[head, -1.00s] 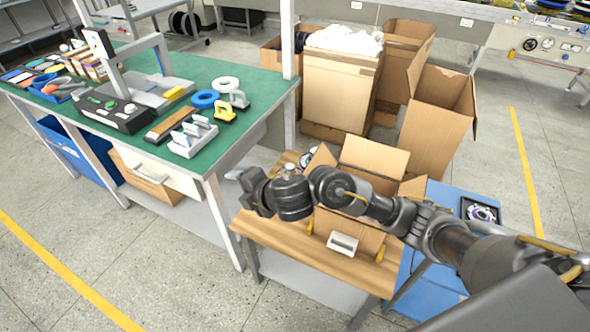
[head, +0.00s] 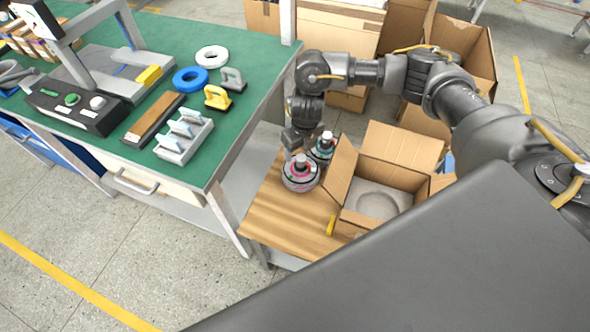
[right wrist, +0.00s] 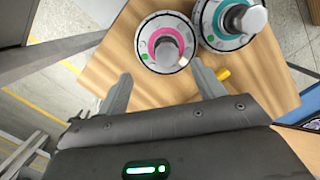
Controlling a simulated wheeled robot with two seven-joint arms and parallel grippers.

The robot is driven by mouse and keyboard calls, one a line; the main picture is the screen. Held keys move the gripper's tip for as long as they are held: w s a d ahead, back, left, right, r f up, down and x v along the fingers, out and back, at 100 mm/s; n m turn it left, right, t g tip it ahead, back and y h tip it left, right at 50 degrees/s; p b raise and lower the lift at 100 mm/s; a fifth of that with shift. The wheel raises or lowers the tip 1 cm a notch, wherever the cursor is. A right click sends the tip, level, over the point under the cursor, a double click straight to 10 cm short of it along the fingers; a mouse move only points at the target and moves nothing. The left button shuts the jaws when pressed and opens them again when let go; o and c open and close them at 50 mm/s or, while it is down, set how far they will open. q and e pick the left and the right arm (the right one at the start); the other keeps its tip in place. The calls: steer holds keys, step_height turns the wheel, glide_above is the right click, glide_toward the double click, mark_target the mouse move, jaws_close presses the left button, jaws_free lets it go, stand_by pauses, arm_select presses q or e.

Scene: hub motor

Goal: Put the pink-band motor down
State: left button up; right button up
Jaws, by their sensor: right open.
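The pink-band motor (head: 300,174) stands upright on the small wooden table (head: 275,214), at the left of the open cardboard box. It also shows in the right wrist view (right wrist: 151,44), just beyond my fingertips. A teal-band motor (head: 322,150) stands close beside it, to its right; it also shows in the right wrist view (right wrist: 222,31). My right gripper (head: 300,146) is just behind and above the pink-band motor. In the right wrist view its two fingers (right wrist: 163,82) are spread with nothing between them. My left gripper is not in view.
The open box (head: 380,188) holds a grey insert with a round hollow, empty. A green workbench (head: 215,130) with rings, clamps and a grey rack stands on the left, near the wooden table. More cartons (head: 455,50) stand behind. Bare wood lies in front of the motors.

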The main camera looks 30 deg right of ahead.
mark_target(302, 158)
steer(key=f, duration=0.3)
steer(key=w+d+f, duration=0.1)
steer(key=shift+d+f, duration=0.1)
steer(key=shift+f, duration=0.3)
steer(key=shift+s+a, duration=0.1)
steer(key=shift+a, duration=0.1)
steer(key=shift+f, duration=0.1)
step_height(302, 158, down, 4)
steer(key=shift+d+r, duration=0.1)
steer(key=shift+d, duration=0.05)
steer(key=shift+w+f, duration=0.3)
steer(key=shift+f, duration=0.25)
steer(key=shift+c, duration=0.5)
jaws_close()
steer(key=shift+w+r, duration=0.1)
